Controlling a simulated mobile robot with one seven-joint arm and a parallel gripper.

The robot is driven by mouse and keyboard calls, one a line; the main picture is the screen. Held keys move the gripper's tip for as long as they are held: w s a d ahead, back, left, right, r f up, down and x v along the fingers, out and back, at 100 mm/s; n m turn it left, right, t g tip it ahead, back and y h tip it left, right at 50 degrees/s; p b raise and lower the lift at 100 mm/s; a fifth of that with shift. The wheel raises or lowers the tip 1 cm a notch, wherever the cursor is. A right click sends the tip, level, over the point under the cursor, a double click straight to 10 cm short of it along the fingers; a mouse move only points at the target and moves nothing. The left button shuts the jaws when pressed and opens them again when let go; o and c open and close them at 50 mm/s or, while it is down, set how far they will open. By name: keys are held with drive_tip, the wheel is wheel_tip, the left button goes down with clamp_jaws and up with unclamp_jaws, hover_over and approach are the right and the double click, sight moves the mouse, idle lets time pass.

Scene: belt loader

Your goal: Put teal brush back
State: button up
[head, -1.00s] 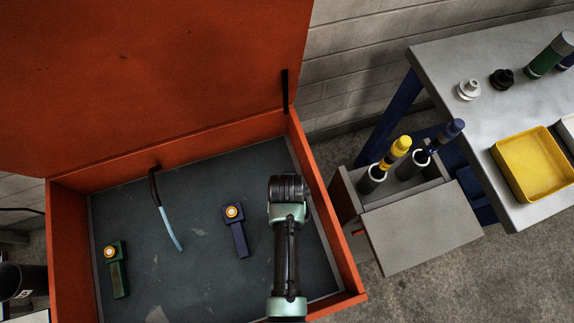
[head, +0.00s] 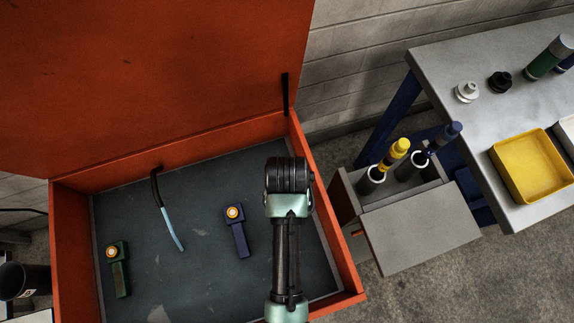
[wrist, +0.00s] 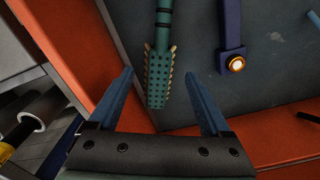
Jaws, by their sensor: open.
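The teal brush (wrist: 160,73) lies on the dark floor of the open orange box (head: 170,148). Its dotted head with pale bristles along both sides shows in the wrist view, with the handle running off the top edge. My gripper (wrist: 160,72) is open, with its two blue fingers on either side of the brush head and a gap on each side. I cannot tell its height above the brush. In the head view my arm covers that part of the box, and I cannot make out the brush there.
Blue (head: 240,238) and green (head: 120,277) tools with orange knobs lie in the box. A bent black and light-blue rod (head: 168,216) is by its back wall. Right of it, a grey holder (head: 340,198) has yellow- and blue-handled items in tubes. A table (head: 440,80) bears a yellow tray (head: 530,168).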

drive_tip(key=shift+r, duration=1.5)
